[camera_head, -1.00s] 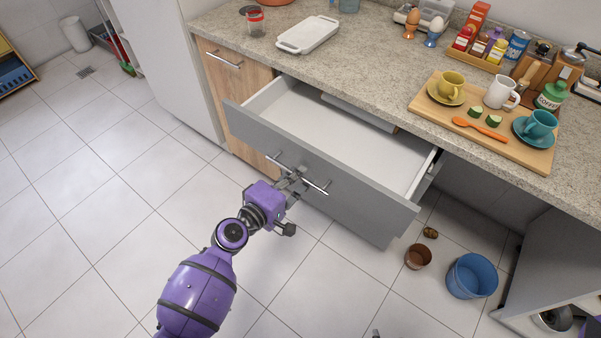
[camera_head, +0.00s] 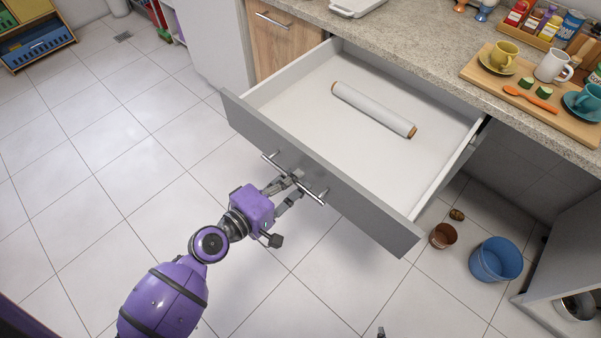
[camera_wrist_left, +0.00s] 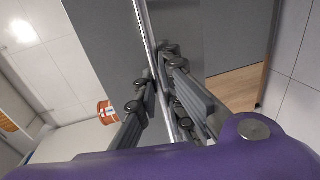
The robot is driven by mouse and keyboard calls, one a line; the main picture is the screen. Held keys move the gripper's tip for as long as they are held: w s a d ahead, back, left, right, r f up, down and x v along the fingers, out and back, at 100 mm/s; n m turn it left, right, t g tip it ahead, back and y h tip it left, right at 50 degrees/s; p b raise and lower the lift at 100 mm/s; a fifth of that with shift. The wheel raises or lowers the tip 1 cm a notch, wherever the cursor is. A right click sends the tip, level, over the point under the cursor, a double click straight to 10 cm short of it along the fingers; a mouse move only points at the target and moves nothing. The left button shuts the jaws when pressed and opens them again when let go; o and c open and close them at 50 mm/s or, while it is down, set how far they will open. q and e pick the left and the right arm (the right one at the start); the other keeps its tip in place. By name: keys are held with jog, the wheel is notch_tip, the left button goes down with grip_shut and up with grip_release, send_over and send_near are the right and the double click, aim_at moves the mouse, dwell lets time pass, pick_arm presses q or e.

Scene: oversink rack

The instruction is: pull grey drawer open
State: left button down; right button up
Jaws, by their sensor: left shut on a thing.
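The grey drawer (camera_head: 345,190) stands far out from under the counter, its white inside in view. A long bar handle (camera_head: 314,193) runs across its front. My left gripper (camera_head: 297,180) is shut on the middle of this handle. In the left wrist view the fingers of my left gripper (camera_wrist_left: 160,90) lie on both sides of the handle bar (camera_wrist_left: 148,40), close to the grey drawer front (camera_wrist_left: 100,40). A white roll with brown ends (camera_head: 373,108) lies in the drawer. My right gripper is not clearly in view.
A blue bucket (camera_head: 496,259) and a brown pot (camera_head: 443,236) stand on the floor right of the drawer. An open cabinet door (camera_head: 565,280) is at the lower right. A wooden board (camera_head: 530,98) with cups lies on the counter. The tiled floor at left is clear.

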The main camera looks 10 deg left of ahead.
pick_arm(q)
jog(key=shift+s+a, duration=0.2)
jog(key=shift+s, duration=0.15)
jog(key=c, duration=1.9)
grip_release()
jog(key=shift+o, duration=0.3)
jog(key=v, duration=1.2)
